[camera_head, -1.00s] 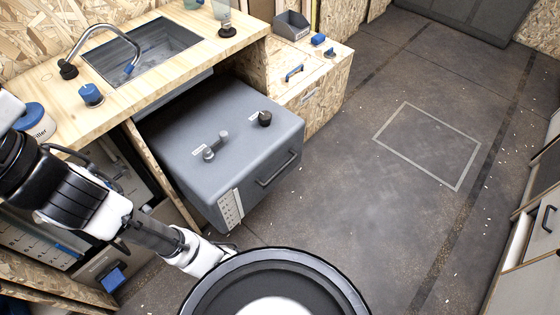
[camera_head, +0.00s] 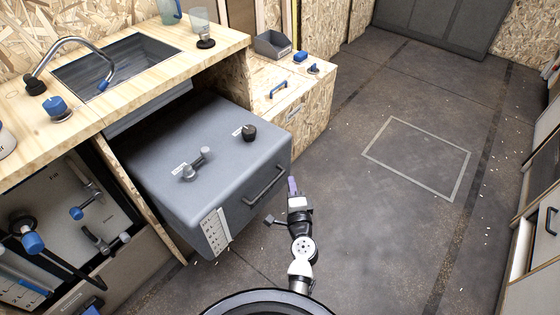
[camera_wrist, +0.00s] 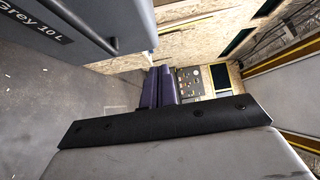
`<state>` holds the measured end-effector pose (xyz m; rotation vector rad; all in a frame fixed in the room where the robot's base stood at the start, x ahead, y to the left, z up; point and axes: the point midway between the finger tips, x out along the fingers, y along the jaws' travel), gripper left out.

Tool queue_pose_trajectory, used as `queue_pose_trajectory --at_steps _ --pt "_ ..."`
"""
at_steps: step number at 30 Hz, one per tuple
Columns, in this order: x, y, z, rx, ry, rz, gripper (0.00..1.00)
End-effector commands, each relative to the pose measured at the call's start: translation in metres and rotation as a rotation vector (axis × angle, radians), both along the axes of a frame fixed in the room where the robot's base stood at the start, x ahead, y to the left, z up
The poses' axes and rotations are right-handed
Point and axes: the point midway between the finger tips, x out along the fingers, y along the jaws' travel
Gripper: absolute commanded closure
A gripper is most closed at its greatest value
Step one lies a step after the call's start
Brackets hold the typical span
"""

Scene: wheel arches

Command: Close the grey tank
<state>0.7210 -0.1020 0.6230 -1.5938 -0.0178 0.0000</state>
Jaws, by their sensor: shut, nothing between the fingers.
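The grey tank (camera_head: 205,170) is a big box that sticks out from its bay under the wooden counter. Its top carries a grey valve fitting and a black cap (camera_head: 249,132), and its front has a dark bar handle (camera_head: 265,187). My gripper (camera_head: 292,186) is beside the front face, just right of the handle, and appears apart from it. Its purple fingers are shut and empty. In the wrist view the fingers (camera_wrist: 159,86) show at the centre, and the tank (camera_wrist: 60,30), labelled "Grey 10 L", is at the upper left. The tank's rear is hidden under the counter.
The counter (camera_head: 160,68) with a sink (camera_head: 115,70) is above the tank. A plywood cabinet (camera_head: 315,100) stands behind it. A thin wooden panel (camera_head: 140,195) is on its left. Open dark floor (camera_head: 370,220) lies to the right, with drawers at the far right edge.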

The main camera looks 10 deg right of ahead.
Motion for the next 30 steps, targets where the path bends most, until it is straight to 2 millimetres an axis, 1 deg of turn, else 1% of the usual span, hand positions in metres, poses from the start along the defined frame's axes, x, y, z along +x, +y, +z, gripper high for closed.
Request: queue_pose_trajectory --at_steps 1,3,5,7,11,18,20,21,24,30 --pt "-0.004 -0.006 -0.007 0.017 0.010 -0.009 1.00" --pt "-0.003 -0.008 -0.009 0.027 0.013 -0.013 1.00" --pt "0.002 -0.008 -0.008 0.028 0.012 -0.013 1.00" --pt "0.012 -0.008 -0.007 0.026 0.011 -0.012 1.00" --pt "0.036 -0.007 -0.006 0.025 0.010 -0.011 1.00" --pt "0.083 -0.007 -0.007 0.025 0.010 -0.011 1.00" --pt "0.094 -0.007 -0.007 0.024 0.011 -0.011 1.00" --pt "0.100 -0.005 -0.007 0.024 0.011 -0.010 1.00" --pt "0.110 0.008 -0.007 0.024 0.011 -0.008 1.00" --pt "0.122 0.020 -0.008 0.024 0.011 -0.011 1.00"
